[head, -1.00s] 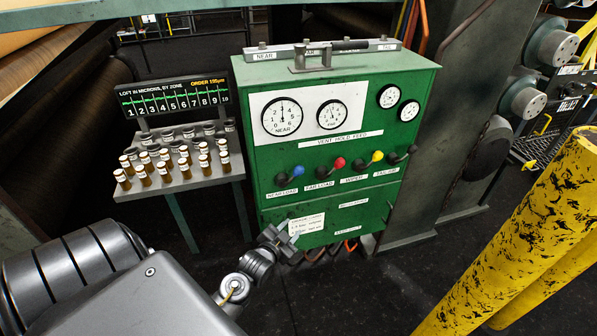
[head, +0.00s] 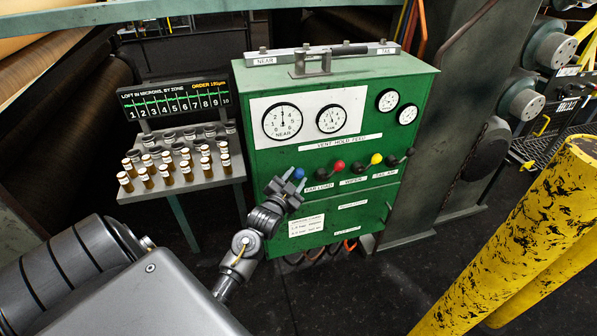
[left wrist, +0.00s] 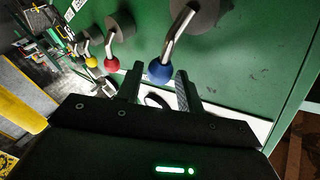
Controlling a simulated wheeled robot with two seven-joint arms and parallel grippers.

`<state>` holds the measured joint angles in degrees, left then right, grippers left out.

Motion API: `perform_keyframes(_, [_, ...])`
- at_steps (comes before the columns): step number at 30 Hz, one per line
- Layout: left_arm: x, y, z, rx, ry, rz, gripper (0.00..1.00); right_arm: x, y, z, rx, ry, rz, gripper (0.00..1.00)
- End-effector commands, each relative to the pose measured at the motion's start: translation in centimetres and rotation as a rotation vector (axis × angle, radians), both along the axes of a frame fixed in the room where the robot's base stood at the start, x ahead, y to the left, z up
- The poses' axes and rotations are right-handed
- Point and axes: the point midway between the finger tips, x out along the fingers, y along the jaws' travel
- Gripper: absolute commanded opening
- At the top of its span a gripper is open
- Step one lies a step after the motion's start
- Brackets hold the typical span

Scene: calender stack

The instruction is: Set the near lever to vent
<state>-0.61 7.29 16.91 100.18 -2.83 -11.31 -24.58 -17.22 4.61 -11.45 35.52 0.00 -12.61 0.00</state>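The near lever, a metal stem with a blue ball knob (head: 298,173), is the leftmost lever on the green cabinet (head: 300,92). Its knob sits right of its pivot in the head view, as on the other levers. My left gripper (head: 287,183) is at this lever and hides its pivot and label. In the left wrist view the blue knob (left wrist: 160,72) lies between the tips of my open fingers, at their far end; I cannot tell whether they touch it. A strip above the levers reads VENT HOLD FEED (head: 341,141). My right gripper is not in view.
The red-knobbed lever (head: 338,166) stands close to the right, then the yellow (head: 376,159) and black-knobbed (head: 410,152) levers. The NEAR gauge (head: 282,121) is above. A rack of vials (head: 186,188) stands left, yellow posts (head: 515,245) right.

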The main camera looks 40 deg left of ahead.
Motion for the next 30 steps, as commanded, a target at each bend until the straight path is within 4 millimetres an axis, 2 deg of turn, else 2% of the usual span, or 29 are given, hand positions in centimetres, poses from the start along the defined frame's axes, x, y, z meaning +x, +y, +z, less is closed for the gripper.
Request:
perform_keyframes(6, [2.2, 0.5, 0.0, 0.001, 0.001, -0.001, 0.37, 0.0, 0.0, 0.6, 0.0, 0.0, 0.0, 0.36])
perform_keyframes(16, [2.5, 0.6, -0.1, 0.001, 0.001, -0.001, 0.37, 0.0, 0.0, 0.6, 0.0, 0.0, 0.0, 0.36])
perform_keyframes(17, [2.5, 0.6, -0.1, 0.001, 0.001, -0.001, 0.36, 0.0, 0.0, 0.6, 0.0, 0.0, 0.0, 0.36])
perform_keyframes(25, [2.5, 0.6, -0.1, 0.0, 0.001, -0.001, 0.01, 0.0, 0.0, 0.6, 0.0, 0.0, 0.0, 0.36])
perform_keyframes(30, [2.5, 0.5, -0.1, -0.001, 0.001, -0.002, 0.0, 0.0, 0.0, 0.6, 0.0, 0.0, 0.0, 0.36])
